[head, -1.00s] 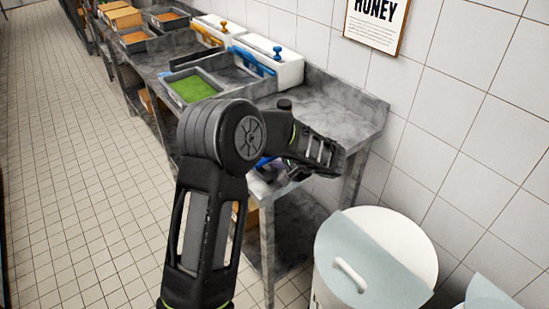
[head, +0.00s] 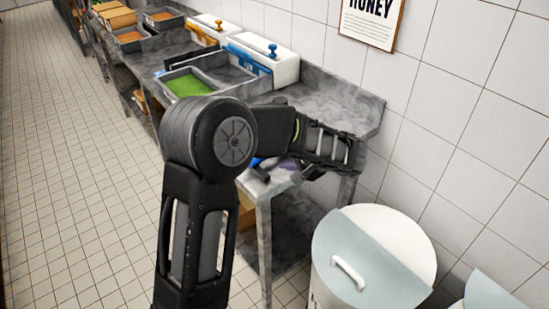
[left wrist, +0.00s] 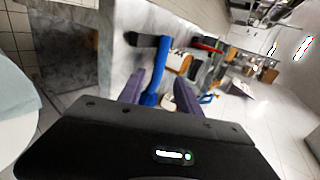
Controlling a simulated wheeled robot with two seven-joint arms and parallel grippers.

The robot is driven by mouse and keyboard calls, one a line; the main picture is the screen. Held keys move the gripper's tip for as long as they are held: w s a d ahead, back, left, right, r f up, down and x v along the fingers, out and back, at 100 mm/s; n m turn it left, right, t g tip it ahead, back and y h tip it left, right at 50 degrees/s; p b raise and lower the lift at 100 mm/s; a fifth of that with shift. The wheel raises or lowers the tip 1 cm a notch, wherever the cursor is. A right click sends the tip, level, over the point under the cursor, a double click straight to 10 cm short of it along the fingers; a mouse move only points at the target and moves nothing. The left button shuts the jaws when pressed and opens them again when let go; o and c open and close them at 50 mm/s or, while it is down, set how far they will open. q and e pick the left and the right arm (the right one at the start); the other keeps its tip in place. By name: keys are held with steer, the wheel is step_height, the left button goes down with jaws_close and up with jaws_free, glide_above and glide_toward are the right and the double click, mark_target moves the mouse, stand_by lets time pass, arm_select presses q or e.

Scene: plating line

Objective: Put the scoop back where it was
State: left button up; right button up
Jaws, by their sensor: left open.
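The scoop (head: 259,169), a blue bar with a dark end, lies on the near end of the grey marbled counter. In the left wrist view its blue handle (left wrist: 156,72) runs between my purple fingers, with the black part at its far end. My left gripper (left wrist: 160,80) is open, a finger on either side of the handle; I cannot tell whether they touch it. In the head view my left gripper (head: 288,165) is just right of the scoop, partly hidden by my wrist. My right gripper is not in view.
The counter (head: 335,100) runs along the tiled wall. It carries a tray with green content (head: 188,86) and white boxes with a blue knob (head: 272,50) and an orange knob. A white bin with a grey lid (head: 385,250) stands on the floor at right.

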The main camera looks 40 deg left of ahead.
arm_select(q)
steer(key=v, duration=0.5)
steer(key=shift+r+b, duration=0.1)
steer(key=shift+b, duration=0.25)
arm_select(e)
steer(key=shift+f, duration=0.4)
arm_select(q)
steer(key=s+d+f+m+g+h, duration=0.1)
steer(key=s+d+f+h, duration=0.3)
steer(key=f, duration=0.5)
steer(key=s+d+f+g+h, duration=0.2)
steer(key=s+d+f, duration=0.35)
steer(key=f, duration=0.35)
steer(key=s+d+f+m+g+h, duration=0.1)
steer(key=s+d+f+h, duration=0.25)
steer(key=d+f, duration=0.4)
steer(key=s+d+f+n+t+h, duration=0.1)
steer(key=s+d+f+n+h, duration=0.4)
steer(key=s+f, duration=0.7)
steer(key=s+d+n, duration=0.1)
steer(key=d+n, duration=0.1)
steer(key=d, duration=0.2)
steer(key=shift+d, duration=0.15)
steer(key=shift+f+h, duration=0.1)
steer(key=shift+h, duration=0.15)
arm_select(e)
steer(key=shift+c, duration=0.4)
